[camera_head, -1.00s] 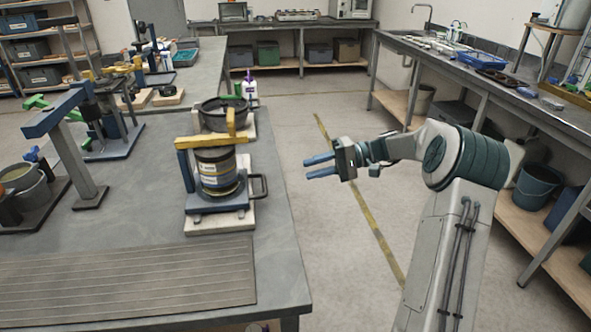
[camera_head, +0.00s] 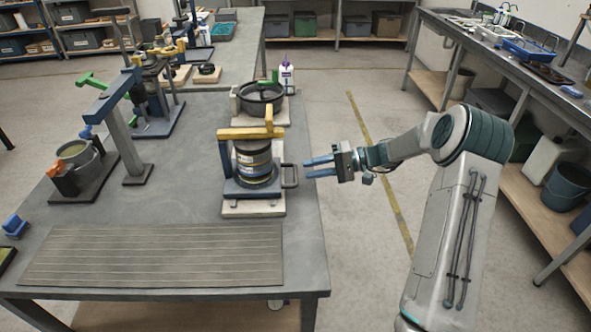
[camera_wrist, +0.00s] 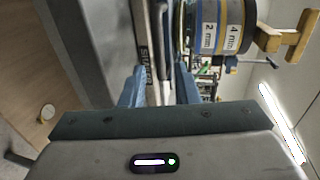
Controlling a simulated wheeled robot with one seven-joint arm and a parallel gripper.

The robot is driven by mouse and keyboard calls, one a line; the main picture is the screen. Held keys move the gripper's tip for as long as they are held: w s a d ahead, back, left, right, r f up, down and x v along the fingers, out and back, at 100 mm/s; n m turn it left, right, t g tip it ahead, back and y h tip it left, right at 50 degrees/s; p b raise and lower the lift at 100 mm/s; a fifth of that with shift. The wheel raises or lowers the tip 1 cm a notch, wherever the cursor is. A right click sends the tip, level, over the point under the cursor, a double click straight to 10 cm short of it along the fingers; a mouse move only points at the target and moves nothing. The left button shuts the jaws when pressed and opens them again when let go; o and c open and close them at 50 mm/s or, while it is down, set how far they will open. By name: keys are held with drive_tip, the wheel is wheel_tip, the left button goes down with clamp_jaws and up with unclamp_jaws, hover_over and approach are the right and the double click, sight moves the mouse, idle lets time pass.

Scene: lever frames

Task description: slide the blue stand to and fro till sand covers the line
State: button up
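The blue stand (camera_head: 234,190) sits on a pale slab (camera_head: 253,209) near the table's right edge. It holds a stack of sieves (camera_head: 253,158) under a yellow clamp bar (camera_head: 250,132). A dark handle (camera_head: 291,175) sticks out from the stand's right side. In the wrist view, the open fingers (camera_wrist: 159,92) face the stand's side, and sieve labels (camera_wrist: 221,25) read 2 mm and 4 mm. I cannot make out the sand or the line.
A ridged mat (camera_head: 150,256) lies at the table's front. A dark pan (camera_head: 261,92) and a white bottle (camera_head: 287,76) stand behind the blue stand. A blue lever frame (camera_head: 135,150) stands to its left. The floor (camera_head: 345,235) right of the table is open.

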sight(295, 170)
drive_tip(key=shift+x, duration=2.7)
drive_tip(key=shift+f, duration=0.1)
clamp_jaws()
